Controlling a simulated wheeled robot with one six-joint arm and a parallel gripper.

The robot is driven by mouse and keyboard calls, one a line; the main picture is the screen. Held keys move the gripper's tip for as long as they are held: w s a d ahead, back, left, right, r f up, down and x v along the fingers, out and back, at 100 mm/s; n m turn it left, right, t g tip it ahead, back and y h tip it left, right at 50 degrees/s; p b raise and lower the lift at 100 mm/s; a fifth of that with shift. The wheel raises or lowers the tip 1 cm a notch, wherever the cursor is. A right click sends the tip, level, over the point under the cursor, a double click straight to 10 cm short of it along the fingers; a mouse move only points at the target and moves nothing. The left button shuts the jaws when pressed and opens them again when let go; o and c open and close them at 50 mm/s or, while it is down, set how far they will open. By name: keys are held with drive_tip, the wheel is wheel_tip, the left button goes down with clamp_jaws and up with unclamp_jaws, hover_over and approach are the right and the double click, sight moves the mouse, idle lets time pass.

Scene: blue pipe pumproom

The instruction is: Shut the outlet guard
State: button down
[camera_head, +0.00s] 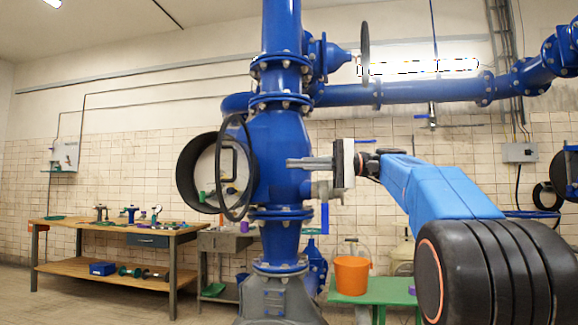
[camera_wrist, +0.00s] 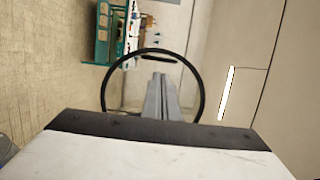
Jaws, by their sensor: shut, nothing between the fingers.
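The outlet guard appears to be the thin black ring with a clear pane (camera_head: 248,192) and a dark handle (camera_head: 234,160), at the left of the blue pump body (camera_head: 280,155). It stands at an angle to the wide black outlet collar (camera_head: 187,172), apart from it at least in part, so it looks open. My gripper (camera_head: 290,163) is shut and empty, to the right of the guard, pointing left across the pump body. In the wrist view the ring (camera_wrist: 104,92) surrounds the shut fingers (camera_wrist: 161,78), with the handle (camera_wrist: 162,58) just beyond their tips. I cannot tell whether they touch the pane.
A wooden workbench (camera_head: 110,228) with tools stands at the left. An orange bucket (camera_head: 351,275) sits on a green table (camera_head: 385,291) below my arm. Blue pipes rise above the pump and run right. Floor at the lower left is clear.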

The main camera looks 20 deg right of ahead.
drive_tip(key=x, duration=1.2)
drive_tip(key=shift+a, duration=0.3)
drive_tip(key=shift+w, duration=0.1)
drive_tip(key=shift+a, duration=0.15)
